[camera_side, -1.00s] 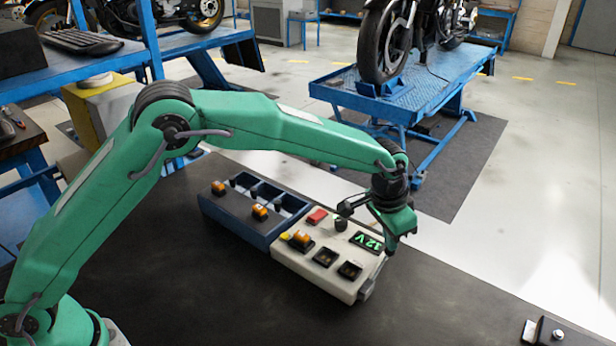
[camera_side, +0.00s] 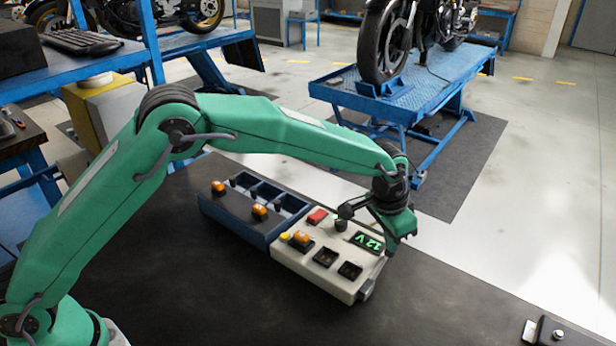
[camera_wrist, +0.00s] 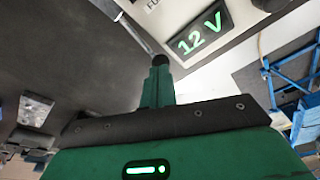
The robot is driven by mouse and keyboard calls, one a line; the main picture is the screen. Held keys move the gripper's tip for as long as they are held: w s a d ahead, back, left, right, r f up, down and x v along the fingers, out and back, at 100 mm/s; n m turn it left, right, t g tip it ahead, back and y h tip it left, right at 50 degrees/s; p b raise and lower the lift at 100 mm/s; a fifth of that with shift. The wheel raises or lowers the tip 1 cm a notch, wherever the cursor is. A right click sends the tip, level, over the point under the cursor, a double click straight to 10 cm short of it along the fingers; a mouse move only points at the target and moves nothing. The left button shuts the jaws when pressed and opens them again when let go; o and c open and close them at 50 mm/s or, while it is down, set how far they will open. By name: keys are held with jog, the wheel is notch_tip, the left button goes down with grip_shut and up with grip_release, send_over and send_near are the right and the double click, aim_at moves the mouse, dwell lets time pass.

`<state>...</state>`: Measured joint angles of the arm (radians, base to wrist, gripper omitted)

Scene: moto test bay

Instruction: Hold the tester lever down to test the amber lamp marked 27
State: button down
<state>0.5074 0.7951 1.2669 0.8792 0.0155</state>
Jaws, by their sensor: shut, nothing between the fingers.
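The cream tester box (camera_side: 325,284) stands on the dark bench, with a lit green "12 V" display (camera_side: 368,243). One amber lamp (camera_side: 301,238) sits in a socket on its top; I cannot read any number on it. The slim grey lever (camera_side: 372,283) runs along the box's right side, and in the wrist view the grey lever (camera_wrist: 132,28) ends at a dark tip by my fingers. My gripper (camera_side: 388,252) is shut and empty, pointing down at the lever's end; it shows in the wrist view (camera_wrist: 160,64). I cannot tell whether it touches the lever.
A blue tray (camera_side: 232,222) adjoins the tester's left end and carries two more amber lamps (camera_side: 218,186). A red button (camera_side: 317,216), a yellow button (camera_side: 285,237) and two dark sockets (camera_side: 349,270) are on the tester. The bench in front is clear.

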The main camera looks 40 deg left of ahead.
jog(key=shift+w+f, duration=0.15)
jog(key=shift+f, duration=0.5)
jog(key=shift+w+f, duration=0.15)
jog(key=shift+f, duration=0.5)
dwell(0.8)
jog(key=shift+r, duration=0.15)
dwell(1.5)
jog(key=shift+r, duration=4.45)
